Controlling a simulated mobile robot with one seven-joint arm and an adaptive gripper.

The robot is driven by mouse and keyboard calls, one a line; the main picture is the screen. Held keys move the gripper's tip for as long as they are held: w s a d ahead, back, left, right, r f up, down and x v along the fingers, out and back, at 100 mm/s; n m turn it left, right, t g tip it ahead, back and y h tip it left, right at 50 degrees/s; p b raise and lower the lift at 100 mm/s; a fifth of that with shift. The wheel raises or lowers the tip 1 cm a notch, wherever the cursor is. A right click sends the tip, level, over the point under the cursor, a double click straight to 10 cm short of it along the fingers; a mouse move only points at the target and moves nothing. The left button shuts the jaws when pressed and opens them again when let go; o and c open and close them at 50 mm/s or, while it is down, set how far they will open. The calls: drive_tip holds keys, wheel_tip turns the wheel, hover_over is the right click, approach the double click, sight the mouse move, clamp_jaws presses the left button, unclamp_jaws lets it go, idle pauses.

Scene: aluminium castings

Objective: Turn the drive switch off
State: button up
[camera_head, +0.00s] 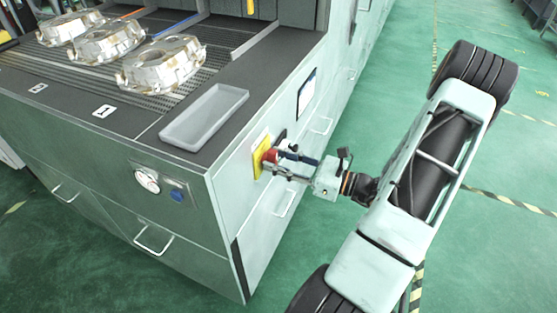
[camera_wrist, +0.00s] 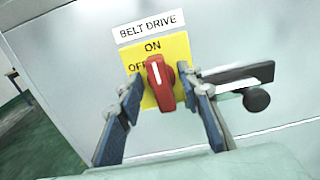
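The drive switch is a red rotary knob (camera_wrist: 161,84) on a yellow plate (camera_wrist: 177,47) marked ON at the top and OFF at the left, below a "BELT DRIVE" label (camera_wrist: 151,25). In the wrist view, the knob's white line points up toward ON. My gripper (camera_wrist: 160,88) is open, with one blue-padded finger on each side of the knob and visible gaps between. In the head view, the knob (camera_head: 269,156) and yellow plate (camera_head: 259,155) are on the cabinet's right side face, with my gripper (camera_head: 286,163) at the knob; its fingers partly hide the area.
A dark bar with a round black end (camera_wrist: 256,98) sits just right of the plate. Drawer handles (camera_head: 284,203) project from the same cabinet face. A grey tray (camera_head: 204,117) and several castings (camera_head: 161,64) lie on top.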

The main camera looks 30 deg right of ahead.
clamp_jaws()
drive_tip(key=shift+m+p, duration=0.4)
drive_tip(key=shift+d+r+m+p, duration=0.1)
drive_tip(key=shift+m+p, duration=0.7)
drive_tip(key=shift+m, duration=0.2)
drive_tip(key=m+p, duration=0.2)
drive_tip(key=m, duration=0.1)
drive_tip(key=shift+m, duration=0.3)
drive_tip(key=m+p, duration=0.1)
drive_tip(key=m, duration=0.2)
drive_tip(key=m+p, duration=0.1)
drive_tip(key=m, duration=0.3)
drive_tip(key=f+m+p, duration=0.1)
drive_tip(key=m+p, duration=0.1)
drive_tip(key=m, duration=0.2)
drive_tip(key=shift+w+d, duration=0.15)
drive_tip(key=shift+d, duration=0.05)
drive_tip(key=shift+f+m, duration=0.1)
drive_tip(key=shift+m, duration=0.3)
